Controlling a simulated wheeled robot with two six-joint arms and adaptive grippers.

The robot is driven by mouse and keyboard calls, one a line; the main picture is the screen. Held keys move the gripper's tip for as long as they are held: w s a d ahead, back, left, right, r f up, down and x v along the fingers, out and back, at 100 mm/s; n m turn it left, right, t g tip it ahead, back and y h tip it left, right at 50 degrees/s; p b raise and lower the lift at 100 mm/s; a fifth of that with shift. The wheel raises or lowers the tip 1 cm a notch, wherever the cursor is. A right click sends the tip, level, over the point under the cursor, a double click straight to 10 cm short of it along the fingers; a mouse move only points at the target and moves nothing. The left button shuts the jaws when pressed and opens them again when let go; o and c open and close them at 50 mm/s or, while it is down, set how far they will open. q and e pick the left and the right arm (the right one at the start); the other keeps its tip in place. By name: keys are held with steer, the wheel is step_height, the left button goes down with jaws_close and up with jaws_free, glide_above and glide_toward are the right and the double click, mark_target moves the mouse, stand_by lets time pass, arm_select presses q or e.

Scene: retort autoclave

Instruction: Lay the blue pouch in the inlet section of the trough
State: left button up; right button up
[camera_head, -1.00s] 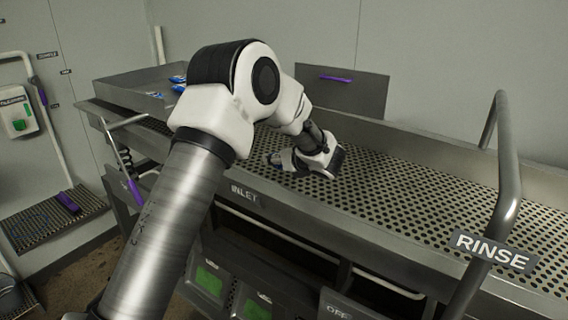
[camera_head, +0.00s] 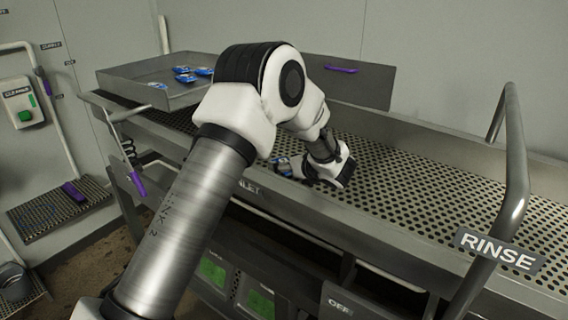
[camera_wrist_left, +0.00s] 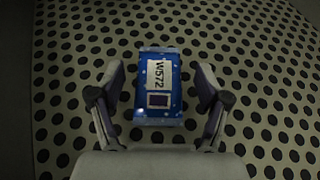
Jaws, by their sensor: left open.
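The blue pouch (camera_wrist_left: 158,88), with a white label reading W572, lies flat on the perforated floor of the trough in the left wrist view. My left gripper (camera_wrist_left: 161,78) is open, with one finger on each side of the pouch and a visible gap at both sides. In the head view the left gripper (camera_head: 287,166) is low over the trough (camera_head: 420,185), just behind the INLET label (camera_head: 249,187), which my arm partly covers. The pouch is mostly hidden there. My right gripper is not in view.
A metal tray (camera_head: 125,85) with several blue pouches (camera_head: 186,73) stands at the trough's left end. The trough floor right of the gripper is clear.

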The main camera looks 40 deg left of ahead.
arm_select(q)
steer(key=b+v, duration=0.2)
steer(key=v, duration=0.7)
steer(key=shift+s+d, duration=0.1)
steer(key=shift+d, duration=0.3)
steer(key=shift+s+d+r, duration=0.1)
steer(key=shift+d+r, duration=0.05)
steer(key=shift+d, duration=0.1)
steer(key=shift+a, duration=0.15)
